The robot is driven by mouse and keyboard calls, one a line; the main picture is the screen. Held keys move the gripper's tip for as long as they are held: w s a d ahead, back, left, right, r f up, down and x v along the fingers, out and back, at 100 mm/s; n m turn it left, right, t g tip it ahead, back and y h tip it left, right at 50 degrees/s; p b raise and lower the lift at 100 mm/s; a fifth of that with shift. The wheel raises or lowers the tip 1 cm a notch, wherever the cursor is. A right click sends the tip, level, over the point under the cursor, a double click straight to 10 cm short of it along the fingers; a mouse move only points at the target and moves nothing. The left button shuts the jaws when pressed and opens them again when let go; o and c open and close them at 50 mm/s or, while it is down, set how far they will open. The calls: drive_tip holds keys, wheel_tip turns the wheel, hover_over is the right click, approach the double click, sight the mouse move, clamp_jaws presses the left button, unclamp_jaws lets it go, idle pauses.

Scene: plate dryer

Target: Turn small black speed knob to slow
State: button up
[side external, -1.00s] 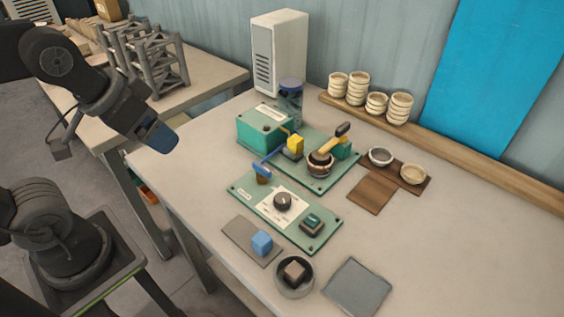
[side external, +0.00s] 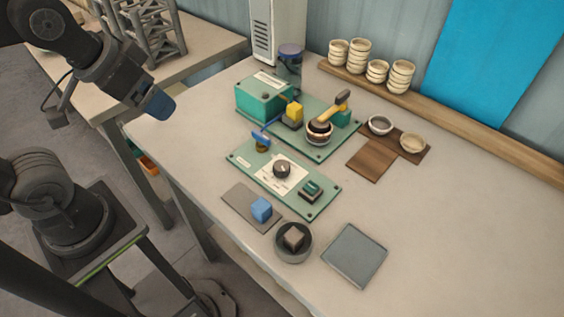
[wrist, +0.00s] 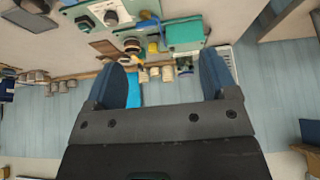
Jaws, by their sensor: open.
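The small black speed knob (side external: 282,169) sits on a white dial plate on the green control panel (side external: 243,160), flat on the table. A light mark shows on the knob's top, but the dial lettering is too small to read. The knob also shows in the wrist view (wrist: 110,17), near the top edge. My gripper (side external: 158,108) is in the air by the table's left corner, well to the left of the panel and apart from everything. Its two blue fingers (wrist: 164,78) are spread with nothing between them in the wrist view.
A green button block (side external: 311,190) and a blue-handled lever (side external: 261,139) flank the knob. A blue cube (side external: 261,209) lies on a grey mat in front. Behind stands a green machine (side external: 262,97) with a yellow block and a wooden-handled tool.

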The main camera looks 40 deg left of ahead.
drive_tip(key=shift+w+r, duration=0.1)
drive_tip(key=shift+c, duration=0.7)
drive_tip(key=w+d+g, duration=0.1)
drive_tip(key=w, duration=0.2)
drive_tip(key=w+d+g, duration=0.1)
drive_tip(key=w+d, duration=0.1)
drive_tip(key=w, duration=0.1)
drive_tip(key=w+d+g, duration=0.1)
drive_tip(key=w+d, duration=0.1)
drive_tip(key=w, duration=0.1)
drive_tip(key=shift+d+f+n, duration=0.2)
drive_tip(key=shift+d+n, duration=0.05)
drive_tip(key=shift+n, duration=0.15)
drive_tip(key=shift+c, duration=0.6)
drive_tip(key=n+g, duration=0.1)
drive_tip(key=g, duration=0.2)
hover_over(282, 165)
wheel_tip(282, 165, down, 6)
wheel_tip(282, 165, down, 14)
drive_tip(key=shift+f, duration=0.15)
drive_tip(key=c, duration=0.9)
